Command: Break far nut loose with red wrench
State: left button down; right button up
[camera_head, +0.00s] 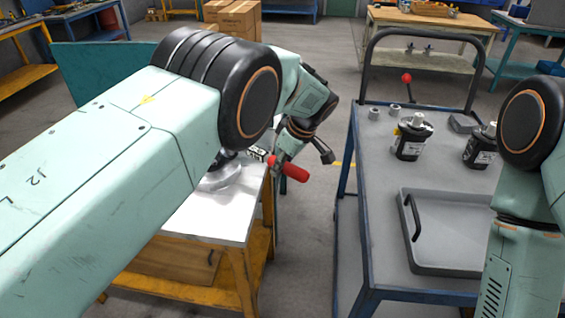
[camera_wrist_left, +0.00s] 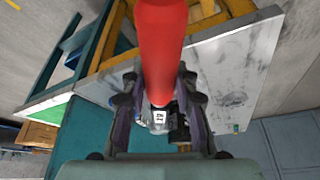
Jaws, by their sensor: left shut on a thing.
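The red wrench handle (camera_head: 290,168) shows beside the white-topped table, at its right edge, in the head view. My left gripper (camera_head: 279,160) is shut on this handle. In the left wrist view the red handle (camera_wrist_left: 163,45) runs up from between the fingers of my left gripper (camera_wrist_left: 160,100). A small part with a white label (camera_wrist_left: 159,117) shows beyond the fingers, low in that view. The wrench's working end and the far nut cannot be made out. My left arm hides much of the table. My right arm stands at the right edge, its gripper out of view.
A round metal piece (camera_head: 220,178) sits on the white-topped table (camera_head: 215,215). A blue cart (camera_head: 375,230) to the right carries two black motors (camera_head: 410,142) (camera_head: 480,150), small grey fittings (camera_head: 374,113) and a grey tray (camera_head: 440,268). Floor shows between table and cart.

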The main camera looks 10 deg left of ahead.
pick_arm(q)
jog(key=shift+s, duration=0.35)
jog(key=shift+r+p, duration=0.15)
jog(key=shift+p, duration=0.15)
jog(key=shift+s+r, duration=0.1)
jog(key=shift+r, duration=0.3)
